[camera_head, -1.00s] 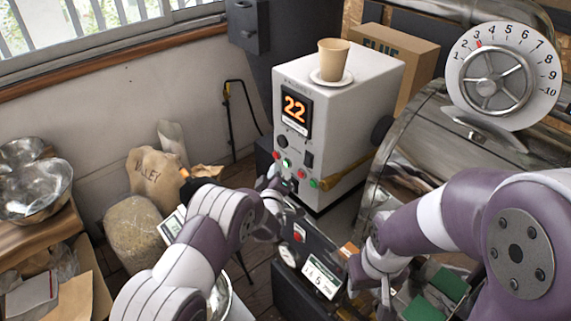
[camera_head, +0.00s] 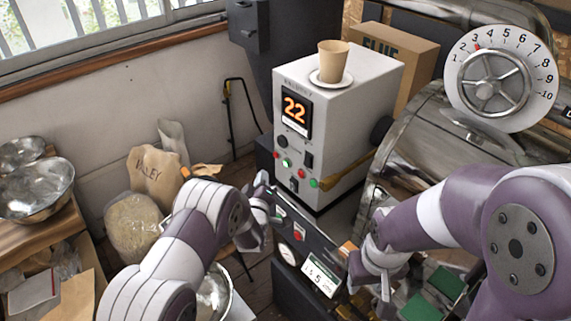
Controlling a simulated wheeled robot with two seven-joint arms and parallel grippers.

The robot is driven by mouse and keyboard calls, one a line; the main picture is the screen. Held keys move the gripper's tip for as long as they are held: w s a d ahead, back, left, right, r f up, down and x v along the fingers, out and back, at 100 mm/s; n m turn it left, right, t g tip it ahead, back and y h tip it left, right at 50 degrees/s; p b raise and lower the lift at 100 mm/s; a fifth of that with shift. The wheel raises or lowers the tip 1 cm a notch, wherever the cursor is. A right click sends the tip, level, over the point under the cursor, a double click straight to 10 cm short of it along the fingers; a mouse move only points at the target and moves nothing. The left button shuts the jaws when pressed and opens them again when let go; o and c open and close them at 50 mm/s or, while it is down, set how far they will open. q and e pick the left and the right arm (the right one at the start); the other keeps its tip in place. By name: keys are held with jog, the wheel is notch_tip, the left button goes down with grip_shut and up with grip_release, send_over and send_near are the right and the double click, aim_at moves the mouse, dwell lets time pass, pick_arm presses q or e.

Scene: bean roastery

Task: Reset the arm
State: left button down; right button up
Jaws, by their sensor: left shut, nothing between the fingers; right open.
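My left arm comes in from the lower left, and its gripper (camera_head: 262,187) is shut with nothing in it. It is in front of the white control box (camera_head: 335,130), to the left of the box's buttons and apart from them. My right arm reaches in from the right, bent at the elbow. Its gripper (camera_head: 384,300) points down at the bottom edge and is open; its fingertips are only partly in view.
A paper cup (camera_head: 332,62) on a saucer stands on the control box, whose display reads 22. A dark panel (camera_head: 300,243) with a gauge lies below the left gripper. A dial (camera_head: 500,78), sacks (camera_head: 155,178) and metal bowls (camera_head: 36,188) surround the area.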

pick_arm(q)
jog(key=s+a+f+m+g, duration=0.3)
jog(key=s+f+m+g, duration=0.3)
jog(key=s+f+g, duration=0.5)
jog(key=s+a+r+g, duration=0.1)
jog(key=s+a+r, duration=0.3)
jog(key=s, duration=0.4)
jog(key=s+a+r+m+g+y, duration=0.1)
jog(key=s+a+r+g, duration=0.1)
jog(key=s+a+r, duration=0.3)
jog(key=s+a+r+m+g+y, duration=0.1)
jog(key=s+a+r, duration=0.4)
jog(key=s+r, duration=0.3)
jog(key=s, duration=0.3)
jog(key=shift+s+g, duration=0.3)
jog(key=shift+a, duration=0.1)
